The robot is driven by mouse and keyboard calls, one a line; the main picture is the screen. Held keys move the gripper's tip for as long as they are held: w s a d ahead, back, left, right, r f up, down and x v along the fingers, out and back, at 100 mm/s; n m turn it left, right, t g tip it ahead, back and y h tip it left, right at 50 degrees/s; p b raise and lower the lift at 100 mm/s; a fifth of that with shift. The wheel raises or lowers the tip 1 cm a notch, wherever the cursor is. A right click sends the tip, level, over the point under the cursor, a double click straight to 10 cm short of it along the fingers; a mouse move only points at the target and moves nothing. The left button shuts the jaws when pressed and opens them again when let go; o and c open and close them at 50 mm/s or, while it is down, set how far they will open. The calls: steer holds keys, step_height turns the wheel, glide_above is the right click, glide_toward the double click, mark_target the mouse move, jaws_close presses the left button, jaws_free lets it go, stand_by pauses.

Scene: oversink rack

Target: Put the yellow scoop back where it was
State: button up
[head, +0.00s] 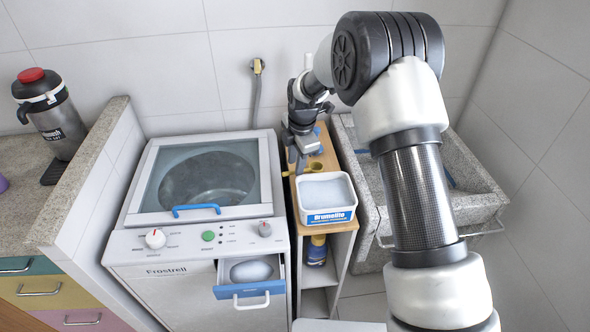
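The yellow scoop (316,167) shows in the head view at the back rim of the white detergent box (327,213). Its bowl is to the right and its thin handle sticks out to the left. My gripper (298,166) points down and its fingers appear closed around the handle. The fingertips are small and partly cover the handle. The box has a blue label and holds white powder. It stands on top of a narrow wooden shelf unit (342,227). The washing machine's detergent drawer (250,284) is pulled open, with a pale mound in it.
The top-loading washing machine (140,240) stands left of the shelf, its glass lid down. A stone sink (468,205) is on the right, behind my arm. A dark bottle (317,250) stands on the shelf below. A flask (50,112) stands on the left counter.

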steer(key=s+d+r+m+t, duration=0.1)
steer(key=s+d+r+m, duration=0.35)
steer(key=r, duration=0.35)
steer(key=s+d+r+m, duration=0.3)
steer(key=s+r, duration=0.2)
steer(key=r, duration=0.3)
steer(key=s+d+r+m+t, duration=0.1)
steer(key=s+d+r+m, duration=0.3)
steer(key=r, duration=0.5)
steer(key=s+d+m, duration=0.4)
steer(key=s+m, duration=0.2)
steer(key=s, duration=0.4)
steer(key=s+d+r+m+t+h, duration=0.1)
steer(key=s+d+m, duration=0.3)
steer(key=s, duration=0.6)
steer(key=m, duration=0.2)
steer(key=shift+s+r+m+t, duration=0.25)
steer(key=shift+s+m+t, duration=0.05)
steer(key=shift+s+m, duration=0.05)
steer(key=shift+a, duration=0.15)
